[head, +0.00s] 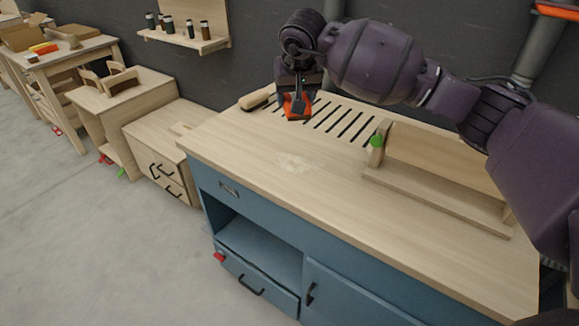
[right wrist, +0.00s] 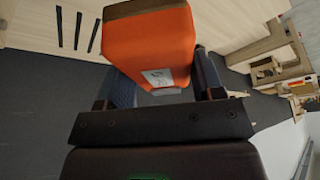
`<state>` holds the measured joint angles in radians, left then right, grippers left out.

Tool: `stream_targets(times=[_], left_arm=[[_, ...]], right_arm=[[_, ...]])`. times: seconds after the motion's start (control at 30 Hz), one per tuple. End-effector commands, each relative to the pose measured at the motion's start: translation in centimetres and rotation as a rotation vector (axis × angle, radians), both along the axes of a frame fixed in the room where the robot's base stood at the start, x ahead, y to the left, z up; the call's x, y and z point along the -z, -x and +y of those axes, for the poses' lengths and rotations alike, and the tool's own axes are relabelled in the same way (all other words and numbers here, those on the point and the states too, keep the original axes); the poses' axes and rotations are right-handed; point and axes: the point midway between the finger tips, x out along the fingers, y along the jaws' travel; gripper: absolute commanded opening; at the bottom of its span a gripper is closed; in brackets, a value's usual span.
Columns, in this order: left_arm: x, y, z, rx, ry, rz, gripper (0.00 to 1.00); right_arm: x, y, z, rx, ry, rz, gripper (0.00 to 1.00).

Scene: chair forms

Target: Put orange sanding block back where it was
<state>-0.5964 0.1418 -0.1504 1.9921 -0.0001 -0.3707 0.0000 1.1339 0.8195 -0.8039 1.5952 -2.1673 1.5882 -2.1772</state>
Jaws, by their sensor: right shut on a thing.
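The orange sanding block (head: 297,106) is in my right gripper (head: 298,92), over the far left part of the blue workbench's wooden top (head: 330,185). In the right wrist view the orange block (right wrist: 152,45) fills the space between the fingers of the right gripper (right wrist: 155,88), with a dark brown strip along its top edge. The right gripper is shut on it. In the head view I cannot tell whether the block touches the bench top. A pale dust patch (head: 297,162) lies on the bench top in front of it. My left gripper is not in view.
A brush (head: 257,99) lies at the bench's back left edge, close to the right gripper. Dark slots (head: 330,118) run along the back. A wall shelf (head: 185,40) holds several jars. The front left bench top is clear.

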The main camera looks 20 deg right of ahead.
Motion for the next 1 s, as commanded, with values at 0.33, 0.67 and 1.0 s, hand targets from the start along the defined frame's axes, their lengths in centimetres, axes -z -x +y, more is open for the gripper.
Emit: stream_targets(times=[0.33, 0.67, 1.0], left_arm=[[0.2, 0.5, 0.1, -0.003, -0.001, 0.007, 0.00], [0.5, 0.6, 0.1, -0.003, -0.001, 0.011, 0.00], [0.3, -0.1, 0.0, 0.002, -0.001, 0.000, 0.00]], right_arm=[[5.3, -0.1, 0.1, 0.001, -0.002, 0.006, 0.42], [12.4, -0.1, 0.1, 0.001, -0.002, 0.004, 0.42], [15.5, -0.2, 0.1, 0.000, -0.001, -0.001, 0.42]])
